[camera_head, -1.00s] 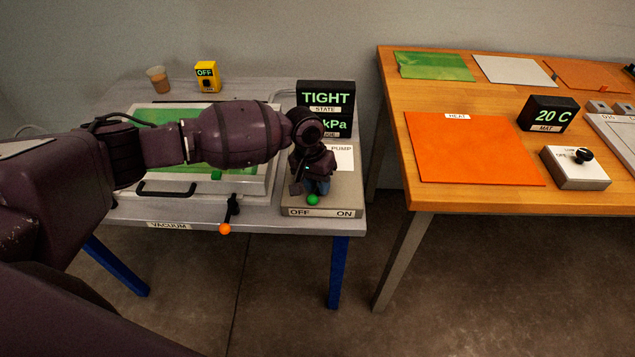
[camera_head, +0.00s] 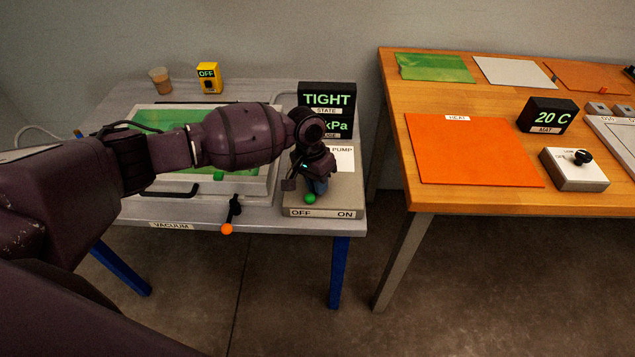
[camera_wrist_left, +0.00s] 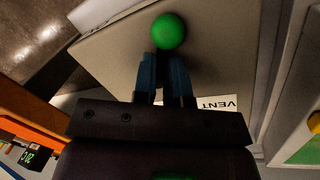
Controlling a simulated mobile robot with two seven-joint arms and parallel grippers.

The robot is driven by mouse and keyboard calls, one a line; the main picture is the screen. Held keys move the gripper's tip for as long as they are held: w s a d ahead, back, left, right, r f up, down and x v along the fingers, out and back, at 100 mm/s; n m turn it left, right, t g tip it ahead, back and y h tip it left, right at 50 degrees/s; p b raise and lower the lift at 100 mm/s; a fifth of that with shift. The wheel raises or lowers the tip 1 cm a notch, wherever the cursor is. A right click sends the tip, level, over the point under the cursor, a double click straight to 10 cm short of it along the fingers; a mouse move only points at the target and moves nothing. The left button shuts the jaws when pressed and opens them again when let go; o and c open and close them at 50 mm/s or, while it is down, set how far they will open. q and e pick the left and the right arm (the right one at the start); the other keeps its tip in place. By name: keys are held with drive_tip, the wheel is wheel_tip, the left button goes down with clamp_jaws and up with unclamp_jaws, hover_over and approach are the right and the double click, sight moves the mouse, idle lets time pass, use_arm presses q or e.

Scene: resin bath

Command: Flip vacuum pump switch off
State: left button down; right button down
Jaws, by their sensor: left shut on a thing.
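The vacuum pump box (camera_head: 345,202) is a grey block at the right end of the grey table, labelled OFF at front left and ON at front right. Its switch has a round green knob (camera_head: 310,198), now nearer the OFF label. My left gripper (camera_head: 315,188) comes down from above and is shut on the switch at the knob. In the left wrist view the green knob (camera_wrist_left: 169,31) shows at the tips of the blue fingers (camera_wrist_left: 165,60); the lever under it is hidden. My right gripper is in neither view.
A black display (camera_head: 327,108) reading TIGHT stands behind the box. A lever with an orange knob (camera_head: 227,229) hangs at the table's front edge. The framed chamber (camera_head: 270,184) lies left. A wooden table (camera_head: 400,130) stands right, across a gap.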

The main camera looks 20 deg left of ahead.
use_arm(q)
drive_tip(key=c, duration=1.2)
unclamp_jaws()
drive_tip(key=shift+o, duration=0.2)
drive_tip(key=shift+r, duration=0.35)
wheel_tip(320, 180, up, 10)
drive_tip(key=a+p, duration=0.1)
drive_tip(key=a, duration=0.1)
drive_tip(key=shift+w, duration=0.35)
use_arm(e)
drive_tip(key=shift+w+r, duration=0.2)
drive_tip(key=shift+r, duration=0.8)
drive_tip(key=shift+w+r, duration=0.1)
